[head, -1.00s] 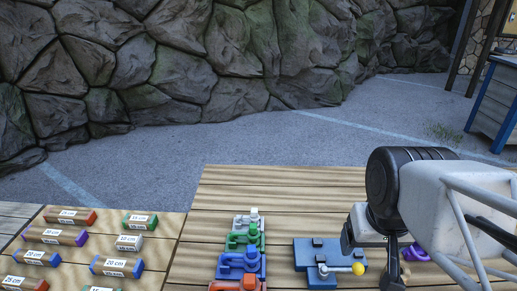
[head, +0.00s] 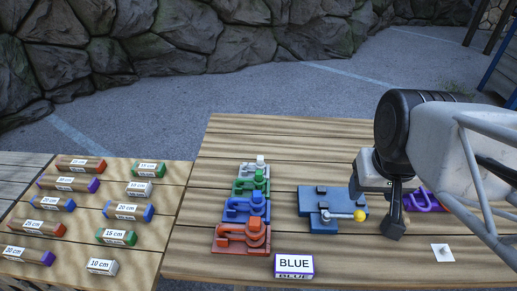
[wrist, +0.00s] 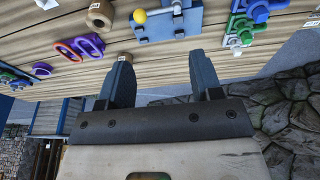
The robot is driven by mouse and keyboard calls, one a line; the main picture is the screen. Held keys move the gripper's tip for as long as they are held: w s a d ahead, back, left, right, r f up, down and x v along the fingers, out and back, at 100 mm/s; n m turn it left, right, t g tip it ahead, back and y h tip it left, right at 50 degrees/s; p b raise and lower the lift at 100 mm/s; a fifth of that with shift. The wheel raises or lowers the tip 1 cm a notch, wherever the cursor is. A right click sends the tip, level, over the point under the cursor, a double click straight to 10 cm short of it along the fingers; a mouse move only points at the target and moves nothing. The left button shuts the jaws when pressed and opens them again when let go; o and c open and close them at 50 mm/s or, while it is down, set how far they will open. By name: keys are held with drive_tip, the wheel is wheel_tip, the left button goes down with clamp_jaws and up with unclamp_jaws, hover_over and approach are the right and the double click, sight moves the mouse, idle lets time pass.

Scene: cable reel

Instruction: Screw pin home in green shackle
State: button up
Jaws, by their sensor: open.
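The green shackle (head: 243,188) lies on its green base in a row of coloured shackles left of the blue fixture. A short upright green piece stands at its right end. I cannot tell whether this is the pin or how far in it sits. In the wrist view the green shackle (wrist: 240,34) is small at the upper right. My gripper (head: 393,222) is right of the blue fixture, well away from the shackle row. In the wrist view my gripper (wrist: 164,76) has its two fingers wide apart with nothing between them.
A blue fixture (head: 318,203) with a yellow-knobbed lever stands between the row and my gripper. White, blue (head: 258,207) and orange (head: 243,238) shackles flank the green one. A purple shackle (head: 424,201) lies beyond my arm. A "BLUE" card (head: 294,264) stands in front; labelled pieces lie left.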

drive_tip(key=shift+w+a, duration=0.15)
drive_tip(key=shift+w, duration=0.1)
drive_tip(key=shift+c, duration=1.1)
drive_tip(key=w+a+f+g, duration=0.1)
drive_tip(key=w+a+f, duration=0.2)
drive_tip(key=w+a, duration=0.3)
drive_tip(key=w+a+f, duration=0.4)
drive_tip(key=w+a, duration=0.3)
drive_tip(key=a, duration=0.1)
drive_tip(key=w+a+f+g, duration=0.1)
drive_tip(key=w+a+f, duration=0.3)
drive_tip(key=w+a, duration=0.3)
drive_tip(key=shift+w+g, duration=0.2)
drive_tip(key=shift+g, duration=0.1)
drive_tip(key=shift+w+a+f, duration=0.1)
drive_tip(key=shift+a+f, duration=0.05)
drive_tip(key=shift+a, duration=0.15)
drive_tip(key=shift+f, duration=0.2)
drive_tip(key=shift+f, duration=1.7)
